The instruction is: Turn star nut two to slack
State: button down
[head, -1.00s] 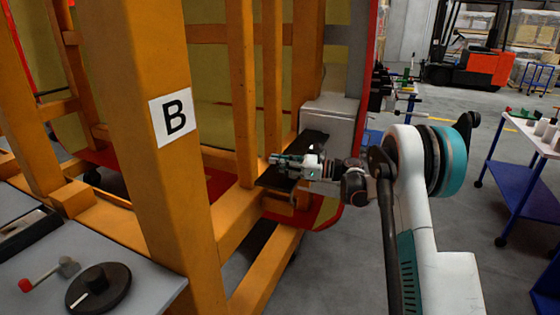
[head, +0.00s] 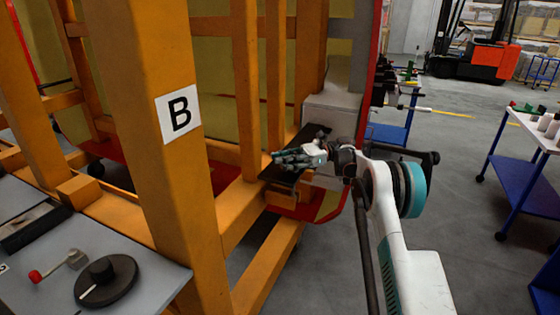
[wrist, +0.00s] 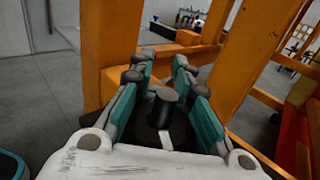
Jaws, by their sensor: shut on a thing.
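A dark round knob (wrist: 164,101) with a white mark on its base sits between the teal fingers of my gripper (wrist: 163,66) in the wrist view. It looks like the star nut, but no number on it can be read. My gripper is shut on it. In the head view my gripper (head: 298,157) is low beside the orange frame, over a dark plate (head: 281,176). The nut cannot be made out there behind the fingers.
An orange post with a "B" label (head: 178,112) stands left of my gripper. A grey table (head: 140,262) at the lower left holds a black dial (head: 106,280) and a red-tipped crank (head: 58,266). A blue trolley (head: 520,155) stands right, with open floor between.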

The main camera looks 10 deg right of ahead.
jog(key=shift+w+d+r, duration=0.15)
jog(key=shift+d, duration=0.2)
jog(key=c, duration=1.5)
grip_release()
jog(key=shift+o, duration=1)
jog(key=shift+w+d, duration=0.1)
jog(key=shift+d, duration=0.15)
jog(key=shift+a, duration=0.25)
jog(key=shift+r, duration=0.3)
notch_tip(320, 180, up, 9)
